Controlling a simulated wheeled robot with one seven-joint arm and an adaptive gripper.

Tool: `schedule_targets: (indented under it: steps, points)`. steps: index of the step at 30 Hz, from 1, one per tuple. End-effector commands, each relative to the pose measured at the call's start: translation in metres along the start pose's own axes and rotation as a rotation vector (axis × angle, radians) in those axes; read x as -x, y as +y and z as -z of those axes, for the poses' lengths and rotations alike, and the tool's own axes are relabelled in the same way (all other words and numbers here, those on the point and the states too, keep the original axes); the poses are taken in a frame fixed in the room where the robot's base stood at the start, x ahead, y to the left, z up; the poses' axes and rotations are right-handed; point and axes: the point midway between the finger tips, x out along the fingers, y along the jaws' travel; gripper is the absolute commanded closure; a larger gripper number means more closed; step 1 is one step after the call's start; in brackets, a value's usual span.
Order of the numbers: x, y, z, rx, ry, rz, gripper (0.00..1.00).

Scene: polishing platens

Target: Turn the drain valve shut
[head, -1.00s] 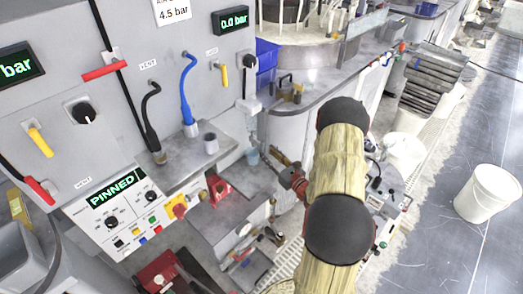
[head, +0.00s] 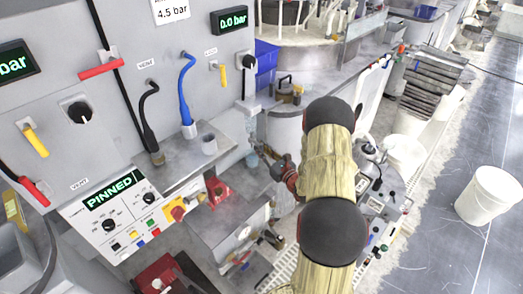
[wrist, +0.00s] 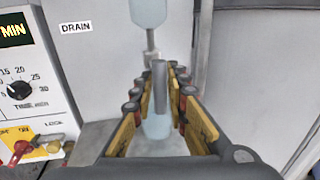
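The "DRAIN" label (wrist: 76,27) is on the grey panel at the upper left of the wrist view. A grey upright bar, seemingly the drain valve's lever (wrist: 160,80), stands at the middle of the wrist view, below a thin stem. My gripper (wrist: 160,75) is open, with its yellow-and-black fingers on either side of the bar and visible gaps beside it. In the head view my gripper (head: 266,154) is small and dark, beside the cabinet's right end. The valve itself cannot be made out clearly there.
A clear bluish vessel (wrist: 149,12) hangs above the bar, and a translucent cup (wrist: 157,126) shows below it between the fingers. A control box with a dial (wrist: 20,90) stands at the left.

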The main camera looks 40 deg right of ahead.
Motion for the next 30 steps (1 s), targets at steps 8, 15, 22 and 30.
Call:
schedule_targets:
  steps: [8,15,22,30]
  points:
    - [0.0001,0.0,0.0001,0.0,0.0,0.0,1.0]
    - [0.0001,0.0,0.0001,0.0,0.0,0.0,1.0]
    - [0.0004,0.0007,-0.0008,-0.026,0.006,0.0,1.0]
    - [0.0008,0.0032,-0.0038,-0.166,0.035,0.0,1.0]
